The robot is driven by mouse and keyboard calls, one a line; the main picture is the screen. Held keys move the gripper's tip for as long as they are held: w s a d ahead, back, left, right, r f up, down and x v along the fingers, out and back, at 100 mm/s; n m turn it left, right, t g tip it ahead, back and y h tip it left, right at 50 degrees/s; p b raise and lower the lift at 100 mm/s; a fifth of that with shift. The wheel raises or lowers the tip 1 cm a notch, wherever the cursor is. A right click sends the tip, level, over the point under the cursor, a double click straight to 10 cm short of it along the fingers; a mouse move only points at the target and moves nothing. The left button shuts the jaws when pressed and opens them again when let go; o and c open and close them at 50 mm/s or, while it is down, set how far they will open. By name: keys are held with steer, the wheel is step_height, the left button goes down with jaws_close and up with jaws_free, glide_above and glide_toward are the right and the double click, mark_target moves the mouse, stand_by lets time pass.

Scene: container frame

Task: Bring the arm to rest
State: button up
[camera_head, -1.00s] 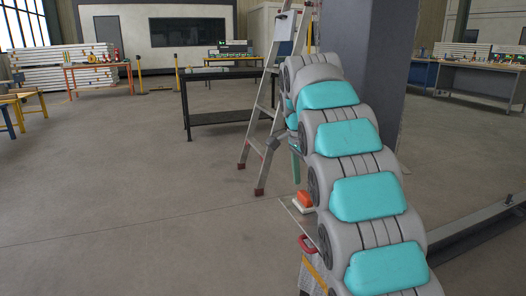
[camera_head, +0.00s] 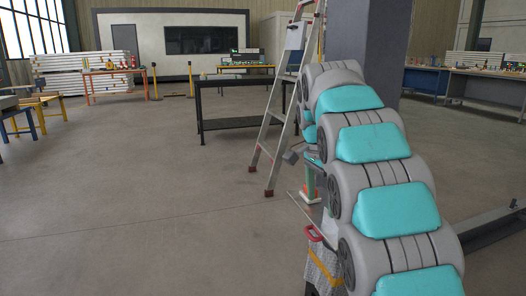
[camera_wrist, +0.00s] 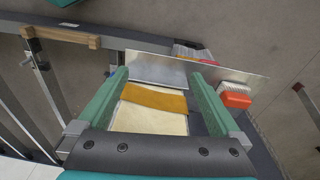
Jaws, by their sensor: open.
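My gripper (camera_wrist: 158,76) is open, with its two green fingers spread wide in the wrist view. Between and beyond the fingers I see a pale sheet or cloth with a yellow band (camera_wrist: 154,98) and a thin grey plate (camera_wrist: 160,73). Nothing is visibly clamped, and I cannot tell how far below these things lie. In the head view, my grey and turquoise arm reaches forward on the right and hides most of the gripper; a green part of it shows beside the arm.
An orange-and-white brush-like object (camera_wrist: 235,97) lies right of the fingers. A stepladder (camera_head: 270,150) stands close behind the arm, by a grey pillar (camera_head: 363,50). A black table (camera_head: 240,123) stands farther back. The floor (camera_head: 130,200) at left is clear.

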steer(key=s+f+n, duration=0.4)
steer(key=s+f, duration=0.1)
steer(key=s, duration=0.8)
steer(key=s+f+n+g+y, duration=0.1)
steer(key=s+f+n, duration=0.4)
steer(key=s, duration=0.9)
steer(key=s+f+n+g, duration=0.1)
steer(key=s+f+n, duration=0.3)
steer(key=s, duration=0.9)
step_height(320, 180, down, 2)
steer(key=shift+s+d+f, duration=0.15)
steer(key=shift+d+f, duration=0.1)
steer(key=shift+d, duration=0.1)
